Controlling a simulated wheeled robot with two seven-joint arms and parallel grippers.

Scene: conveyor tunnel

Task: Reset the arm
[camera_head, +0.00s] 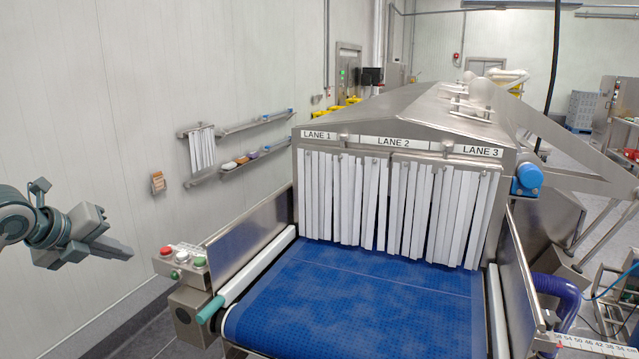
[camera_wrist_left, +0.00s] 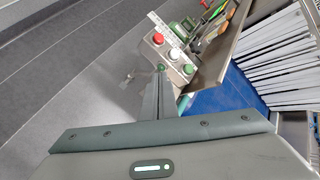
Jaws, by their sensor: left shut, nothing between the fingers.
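My left gripper (camera_head: 122,250) comes in from the left in the head view. Its fingers are together, with nothing between them. It is in the air left of the control box (camera_head: 180,262), apart from it. In the left wrist view the closed fingers (camera_wrist_left: 157,97) point toward the control box (camera_wrist_left: 168,52), with floor below them. My right gripper is not in view.
A blue conveyor belt (camera_head: 355,298) runs into a steel tunnel (camera_head: 400,110) behind white strip curtains (camera_head: 395,205). A steel side guard (camera_head: 250,240) edges the belt. Wall shelves (camera_head: 240,160) hang at the back left. A purple hose (camera_head: 560,290) is at the right.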

